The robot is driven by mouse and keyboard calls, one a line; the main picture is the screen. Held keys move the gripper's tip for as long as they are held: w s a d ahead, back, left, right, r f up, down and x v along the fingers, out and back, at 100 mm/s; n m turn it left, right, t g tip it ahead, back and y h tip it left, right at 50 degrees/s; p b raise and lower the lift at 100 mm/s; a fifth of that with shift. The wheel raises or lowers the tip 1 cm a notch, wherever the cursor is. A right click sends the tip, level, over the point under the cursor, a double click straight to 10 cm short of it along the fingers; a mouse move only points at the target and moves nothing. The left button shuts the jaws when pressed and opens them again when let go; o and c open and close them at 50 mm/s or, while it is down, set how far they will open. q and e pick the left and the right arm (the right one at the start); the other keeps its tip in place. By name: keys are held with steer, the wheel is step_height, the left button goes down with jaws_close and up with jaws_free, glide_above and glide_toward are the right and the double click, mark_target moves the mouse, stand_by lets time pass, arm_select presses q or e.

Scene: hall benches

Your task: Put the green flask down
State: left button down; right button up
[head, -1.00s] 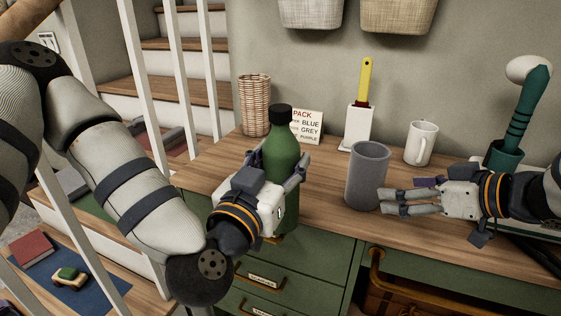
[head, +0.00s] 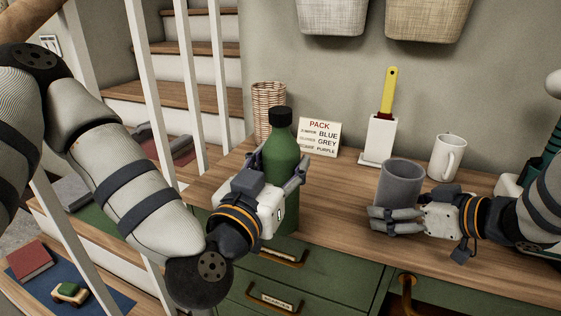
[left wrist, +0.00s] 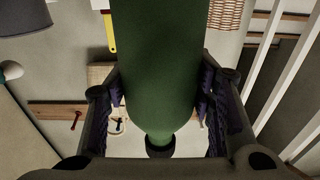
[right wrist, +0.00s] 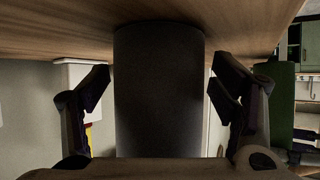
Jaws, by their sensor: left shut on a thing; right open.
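The green flask (head: 282,160), with a black cap, is upright in my left gripper (head: 280,168), near the front edge of the wooden bench top. In the left wrist view the flask (left wrist: 158,70) fills the space between the two fingers. I cannot tell whether its base touches the bench, as the gripper hides part of it. My right gripper (head: 378,218) is open at the grey cup (head: 402,180). In the right wrist view the cup (right wrist: 158,95) stands between the spread fingers, with a gap visible on both sides.
On the bench top (head: 335,215) stand a card (head: 320,137) reading PACK, BLUE, GREY, PURPLE, a wicker holder (head: 268,108), a white block (head: 380,138) with a yellow-handled tool, and a white mug (head: 446,157). Bare wood lies between flask and cup. White railings (head: 150,80) stand left.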

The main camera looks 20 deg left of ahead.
arm_select(q)
steer(key=shift+s+r, duration=0.1)
steer(key=shift+r, duration=0.05)
arm_select(e)
steer(key=shift+c, duration=0.7)
steer(key=c, duration=0.6)
steer(key=shift+o, duration=0.2)
arm_select(q)
steer(key=w+d+r+m+g+h, duration=0.1)
steer(key=w+d+r+m+h, duration=0.35)
steer(key=w+d+r, duration=0.5)
steer(key=w+d+r+m+g+h, duration=0.1)
steer(key=d+r+m+g+h, duration=0.2)
steer(key=d+r+h, duration=0.6)
step_height(320, 180, down, 19)
steer(key=y, duration=0.2)
steer(key=shift+d+r+g, duration=0.2)
steer(key=shift+d+g, duration=0.1)
steer(key=shift+d, duration=0.15)
